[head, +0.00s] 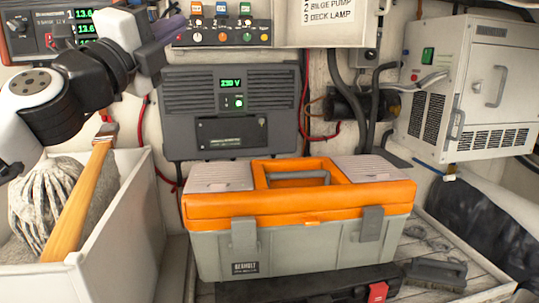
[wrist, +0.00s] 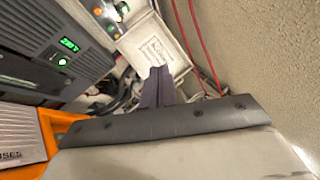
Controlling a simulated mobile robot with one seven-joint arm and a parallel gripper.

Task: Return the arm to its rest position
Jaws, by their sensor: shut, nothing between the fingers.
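My arm (head: 85,75) reaches in from the upper left in the head view, white with dark joints. My gripper (head: 172,26) is at its end, in front of the wall near the switch panel. In the wrist view my gripper's dark fingers (wrist: 158,86) are together, with nothing between them. The gripper is above and left of the orange-lidded toolbox and touches nothing that I can see.
The grey toolbox with orange lid (head: 300,245) stands centre. A white bin (head: 125,215) with a mop head (head: 45,195) and wooden handle (head: 82,195) is below my arm. A dark inverter (head: 230,110), switch panel (head: 225,32) and white unit (head: 465,90) line the wall.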

